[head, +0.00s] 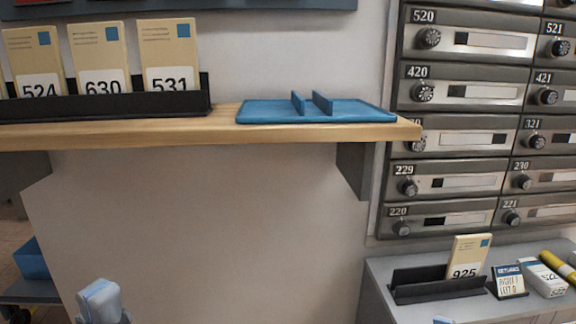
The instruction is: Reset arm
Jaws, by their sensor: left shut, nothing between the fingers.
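My left gripper (100,302) shows at the bottom left edge, low in front of the pale wall. It is shut and empty, well below the wooden shelf and apart from everything. My right gripper cannot be made out; only a tiny pale bit shows at the bottom edge, right of centre, and I cannot tell what it is.
A wooden shelf (300,134) holds a black rack (110,106) of envelopes 524, 630 and 531, and a blue tray (265,112). Mailboxes (455,138) stand right. A grey cabinet (400,308) bears envelope 925 (467,258), a small sign and boxes. A blue bin (32,260) is lower left.

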